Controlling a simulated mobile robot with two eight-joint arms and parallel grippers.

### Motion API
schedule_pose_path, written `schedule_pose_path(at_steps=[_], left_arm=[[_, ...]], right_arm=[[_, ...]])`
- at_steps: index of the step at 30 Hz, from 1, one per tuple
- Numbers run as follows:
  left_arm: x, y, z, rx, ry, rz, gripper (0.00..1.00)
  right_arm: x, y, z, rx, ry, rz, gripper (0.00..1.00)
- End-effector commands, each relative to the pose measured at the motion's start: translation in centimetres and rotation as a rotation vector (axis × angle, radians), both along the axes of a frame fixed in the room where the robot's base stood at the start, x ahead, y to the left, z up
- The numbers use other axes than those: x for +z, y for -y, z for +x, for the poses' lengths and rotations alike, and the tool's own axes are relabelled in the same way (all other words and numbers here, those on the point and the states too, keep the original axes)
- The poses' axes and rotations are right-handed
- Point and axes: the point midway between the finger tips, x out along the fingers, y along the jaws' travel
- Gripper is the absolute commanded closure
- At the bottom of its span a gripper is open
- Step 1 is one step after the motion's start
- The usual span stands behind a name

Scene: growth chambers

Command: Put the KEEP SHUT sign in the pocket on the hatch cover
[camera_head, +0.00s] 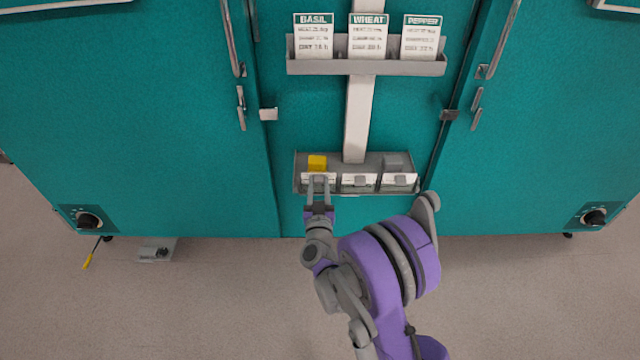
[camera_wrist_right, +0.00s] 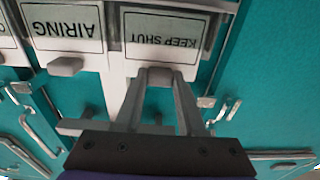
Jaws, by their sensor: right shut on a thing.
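The KEEP SHUT sign (camera_wrist_right: 165,40) is a white card with a grey-green face and a small grey tab. It shows upside down in the wrist view and sits in the left place of the lower rack (camera_head: 357,190) in the head view. My right gripper (camera_head: 318,181) is shut on its tab, and the fingers (camera_wrist_right: 158,78) also show in the wrist view. The sign's lettering is not readable in the head view. I cannot make out the hatch cover or its pocket with certainty. My left gripper is not in view.
The AIRING sign (camera_wrist_right: 65,28) stands beside it, with another card to the right in the head view (camera_head: 399,180). An upper rack (camera_head: 367,67) holds BASIL, WHEAT and PEPPER cards. Door handles flank the racks.

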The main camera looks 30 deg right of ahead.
Motion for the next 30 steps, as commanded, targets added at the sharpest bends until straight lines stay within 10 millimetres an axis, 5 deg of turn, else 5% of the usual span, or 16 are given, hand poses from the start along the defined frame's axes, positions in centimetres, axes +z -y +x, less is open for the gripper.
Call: schedule_pose_path(at_steps=[30], left_arm=[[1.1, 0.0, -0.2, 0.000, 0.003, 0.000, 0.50]], right_arm=[[2.0, 0.0, 0.0, 0.000, 0.000, 0.000, 1.00]])
